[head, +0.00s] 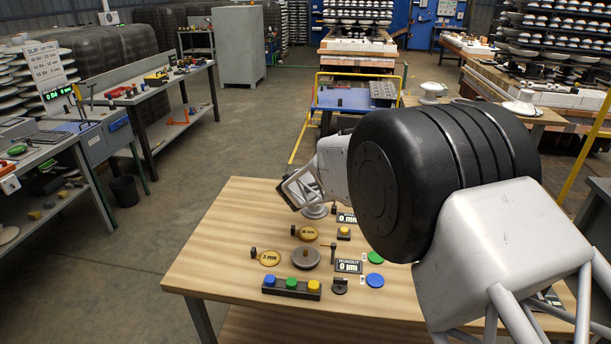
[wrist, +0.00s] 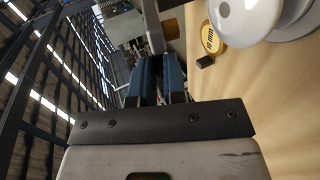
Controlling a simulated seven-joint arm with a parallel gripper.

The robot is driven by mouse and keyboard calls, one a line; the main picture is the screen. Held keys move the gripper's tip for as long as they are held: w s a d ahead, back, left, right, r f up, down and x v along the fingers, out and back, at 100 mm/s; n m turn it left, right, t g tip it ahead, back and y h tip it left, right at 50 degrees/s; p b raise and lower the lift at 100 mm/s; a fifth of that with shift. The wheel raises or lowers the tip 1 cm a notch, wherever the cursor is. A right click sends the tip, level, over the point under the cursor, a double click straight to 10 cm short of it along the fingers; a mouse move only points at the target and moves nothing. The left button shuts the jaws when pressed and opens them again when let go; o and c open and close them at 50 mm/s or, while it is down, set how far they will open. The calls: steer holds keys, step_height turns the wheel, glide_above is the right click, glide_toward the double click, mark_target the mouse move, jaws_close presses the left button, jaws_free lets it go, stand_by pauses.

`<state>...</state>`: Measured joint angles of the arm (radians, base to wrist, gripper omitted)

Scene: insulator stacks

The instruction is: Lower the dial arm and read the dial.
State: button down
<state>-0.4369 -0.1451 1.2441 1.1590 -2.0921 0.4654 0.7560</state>
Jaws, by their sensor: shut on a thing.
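My gripper (head: 297,190) is low over the back of the wooden table. In the wrist view its blue-padded fingers (wrist: 158,80) are closed around a grey bar, the dial arm (wrist: 152,28), which sticks up beyond them. A white insulator (wrist: 245,15) stands just to the right of the fingers; its base (head: 314,212) shows below my gripper in the head view. The far dial display (head: 346,217) is partly covered by my arm and shows "0 mm". The near dial display (head: 348,266) reads "RUNOUT 0 mm". The dial arm's contact point is hidden.
On the table (head: 215,250) are brass tags (head: 268,258), a grey turntable (head: 305,258), a button box (head: 291,287) with blue, green and yellow buttons, and green (head: 375,257) and blue (head: 375,281) discs. The table's left part is bare. A blue cart (head: 350,97) stands behind.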

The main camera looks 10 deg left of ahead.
steer(key=shift+s+f, duration=0.2)
steer(key=shift+f, duration=0.8)
steer(key=shift+s+f, duration=0.15)
steer(key=shift+f, duration=0.85)
steer(key=c, duration=1.2)
jaws_free()
steer(key=shift+o, duration=0.2)
steer(key=shift+s+r, duration=0.15)
steer(key=v, duration=0.7)
steer(key=shift+s, duration=0.2)
steer(key=shift+r, duration=0.1)
